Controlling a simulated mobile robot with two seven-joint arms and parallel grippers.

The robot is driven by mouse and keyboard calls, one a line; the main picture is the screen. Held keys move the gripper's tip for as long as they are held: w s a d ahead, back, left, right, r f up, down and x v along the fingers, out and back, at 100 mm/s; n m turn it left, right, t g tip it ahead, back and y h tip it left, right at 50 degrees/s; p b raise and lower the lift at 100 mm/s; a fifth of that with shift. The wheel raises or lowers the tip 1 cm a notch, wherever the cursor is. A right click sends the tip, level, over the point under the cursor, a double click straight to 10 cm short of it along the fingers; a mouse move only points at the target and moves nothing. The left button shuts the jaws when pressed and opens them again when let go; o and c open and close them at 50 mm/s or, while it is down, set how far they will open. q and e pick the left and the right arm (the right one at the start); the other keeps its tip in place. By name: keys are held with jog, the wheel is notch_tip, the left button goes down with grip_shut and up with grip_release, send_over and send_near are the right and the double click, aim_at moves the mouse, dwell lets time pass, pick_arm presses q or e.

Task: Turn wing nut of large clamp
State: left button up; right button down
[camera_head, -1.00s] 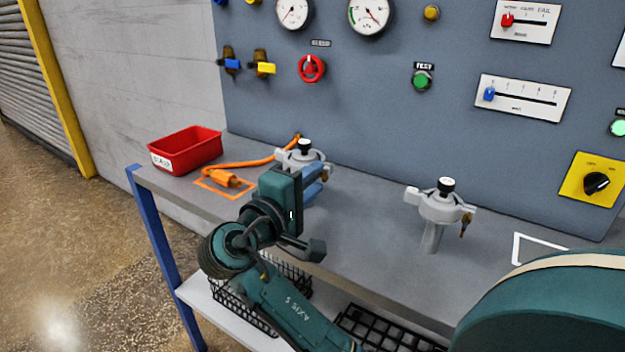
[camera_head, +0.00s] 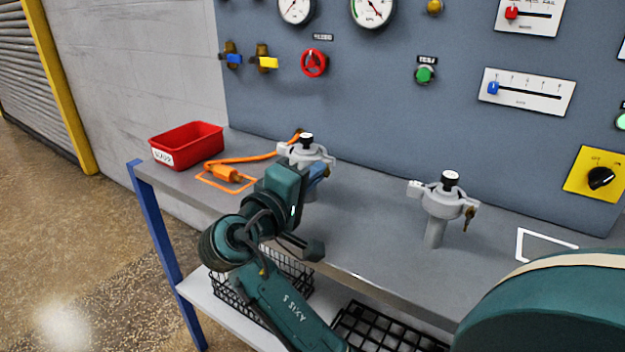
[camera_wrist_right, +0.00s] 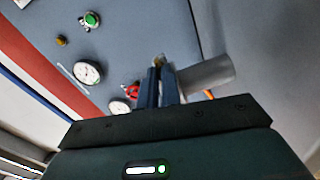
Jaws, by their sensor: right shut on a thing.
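Two grey pipe clamps with black-topped knobs stand at the bench: one at the left (camera_head: 305,153) and one at the right (camera_head: 443,203). A small brass wing nut (camera_head: 468,216) hangs on the right clamp's side. My right gripper (camera_head: 320,173) is at the left clamp, its blue fingers against the clamp's near right side. In the right wrist view the fingers are shut on a small brass piece, the wing nut (camera_wrist_right: 159,60), beside a grey cylinder (camera_wrist_right: 206,77). The head view hides this grip behind the fingers. My left gripper is out of view.
A red bin (camera_head: 187,145) and an orange cable with a plug (camera_head: 228,174) lie left of the left clamp. The blue-grey panel (camera_head: 380,120) rises behind the bench. Wire baskets (camera_head: 262,275) sit on the lower shelf. The bench between the clamps is clear.

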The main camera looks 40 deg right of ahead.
jog(key=shift+f+m+b, duration=0.2)
jog(key=shift+m+b, duration=0.1)
jog(key=shift+m, duration=0.3)
jog(key=shift+r+m, duration=0.1)
jog(key=shift+m, duration=0.2)
jog(key=shift+r, duration=0.1)
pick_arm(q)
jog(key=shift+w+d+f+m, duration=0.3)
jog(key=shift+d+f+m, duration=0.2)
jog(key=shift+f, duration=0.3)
pick_arm(e)
jog(key=c, duration=1.6)
grip_release()
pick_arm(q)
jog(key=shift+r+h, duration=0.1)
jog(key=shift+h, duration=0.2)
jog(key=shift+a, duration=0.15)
